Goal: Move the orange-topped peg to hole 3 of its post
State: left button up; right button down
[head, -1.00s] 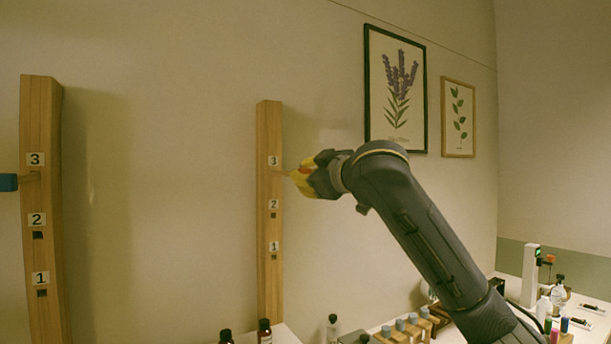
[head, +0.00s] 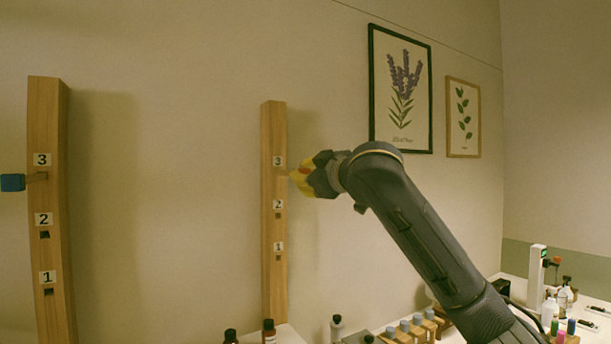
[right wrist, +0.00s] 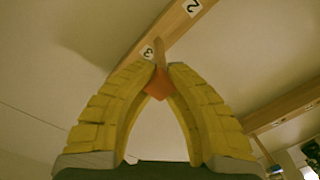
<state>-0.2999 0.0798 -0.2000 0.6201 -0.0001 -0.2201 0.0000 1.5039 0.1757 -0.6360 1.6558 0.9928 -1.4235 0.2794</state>
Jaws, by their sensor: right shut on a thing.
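The orange-topped peg shows in the right wrist view, with its orange top (right wrist: 157,86) between the yellow fingers and its wooden shaft (right wrist: 160,52) pointing to the post. My right gripper (head: 293,175) is shut on the orange top, just right of the middle post (head: 274,230). The shaft reaches the post just below label 3 (head: 279,161). Hole 3 itself is covered, so I cannot tell how deep the tip sits. Holes 2 (head: 278,215) and 1 (head: 278,258) of this post look empty. My left gripper is not in view.
A second post (head: 48,260) at the left holds a blue-topped peg (head: 13,182) at its label 3. Dark bottles (head: 269,332) stand below the posts. A rack with several blue-topped pieces (head: 417,320) and more bottles are at the lower right. Framed pictures (head: 400,90) hang behind.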

jog(key=shift+w+a, duration=0.35)
jog(key=shift+w, duration=0.25)
jog(key=c, duration=1.4)
grip_release()
jog(key=v, duration=1.2)
